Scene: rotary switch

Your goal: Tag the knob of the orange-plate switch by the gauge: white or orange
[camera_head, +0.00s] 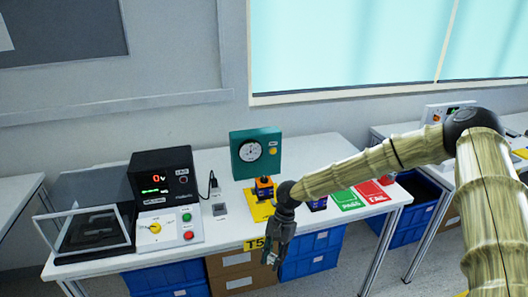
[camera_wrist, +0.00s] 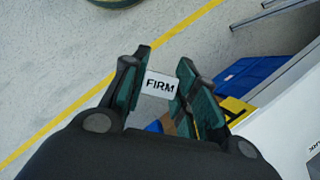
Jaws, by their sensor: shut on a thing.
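My gripper (camera_head: 274,256) hangs in front of the table's front edge. In the wrist view my gripper (camera_wrist: 163,70) is shut on a white tag (camera_wrist: 160,85) lettered "FIRM", gripped between the two fingers above the floor. A teal gauge box (camera_head: 256,152) with a white dial stands at the back of the table. In front of it is a small orange and dark block (camera_head: 264,187) by a yellow-orange plate (camera_head: 258,210). The block's knob is too small to make out, and my arm's wrist stands close to its right.
A black display unit (camera_head: 163,177) and a white panel (camera_head: 169,229) with a yellow knob and green and red buttons stand at left. Green (camera_head: 346,199) and red (camera_head: 371,193) cards lie at right.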

